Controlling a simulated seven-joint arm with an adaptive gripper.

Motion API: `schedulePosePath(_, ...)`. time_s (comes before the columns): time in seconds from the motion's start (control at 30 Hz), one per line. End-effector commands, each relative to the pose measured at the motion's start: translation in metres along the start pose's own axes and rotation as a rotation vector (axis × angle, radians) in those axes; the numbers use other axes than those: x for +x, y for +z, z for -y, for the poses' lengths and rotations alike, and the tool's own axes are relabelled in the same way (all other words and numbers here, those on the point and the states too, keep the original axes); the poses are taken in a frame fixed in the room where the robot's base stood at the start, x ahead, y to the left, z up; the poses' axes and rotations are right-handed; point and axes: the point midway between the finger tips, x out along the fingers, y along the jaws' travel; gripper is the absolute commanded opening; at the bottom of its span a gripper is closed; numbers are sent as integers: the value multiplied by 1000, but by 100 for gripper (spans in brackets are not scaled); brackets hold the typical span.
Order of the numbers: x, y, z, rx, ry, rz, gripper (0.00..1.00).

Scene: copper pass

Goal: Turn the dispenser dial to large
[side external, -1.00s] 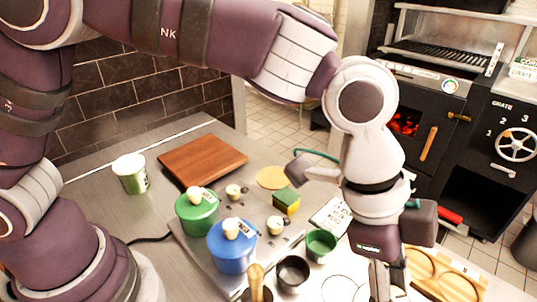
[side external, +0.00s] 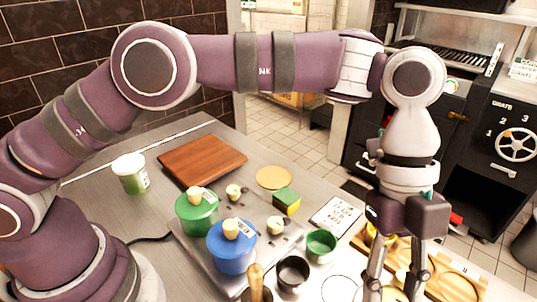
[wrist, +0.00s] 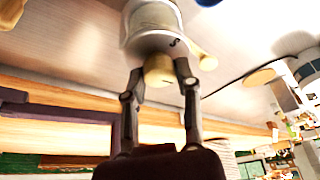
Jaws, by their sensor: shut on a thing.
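In the wrist view a white round dispenser body (wrist: 152,22) bears a dark letter S on its rim. A pale wooden dial knob (wrist: 158,71) sticks out from it, between the two fingers of my gripper (wrist: 159,82). The fingers are shut on the knob, one on each side. In the side view my gripper (side external: 394,284) points down at the right front of the counter, over the wooden tray (side external: 455,272). A pale part shows between its fingers there, but most of the dispenser is hidden. The dial's pointed setting cannot be read.
A blue pot (side external: 232,255) and a green pot (side external: 197,220) with wooden knobs stand left of my gripper. A small green bowl (side external: 321,246), a black bowl (side external: 293,275) and a sponge (side external: 287,202) lie between. A cutting board (side external: 202,158) is at the back.

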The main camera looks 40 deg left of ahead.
Motion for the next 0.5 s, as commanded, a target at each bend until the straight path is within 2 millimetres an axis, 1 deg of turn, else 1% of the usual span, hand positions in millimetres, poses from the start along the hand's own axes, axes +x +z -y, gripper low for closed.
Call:
schedulePosePath(0.2,0,0,0,59,27,0,0)
schedulePosePath(0.5,0,0,0,81,36,0,0)
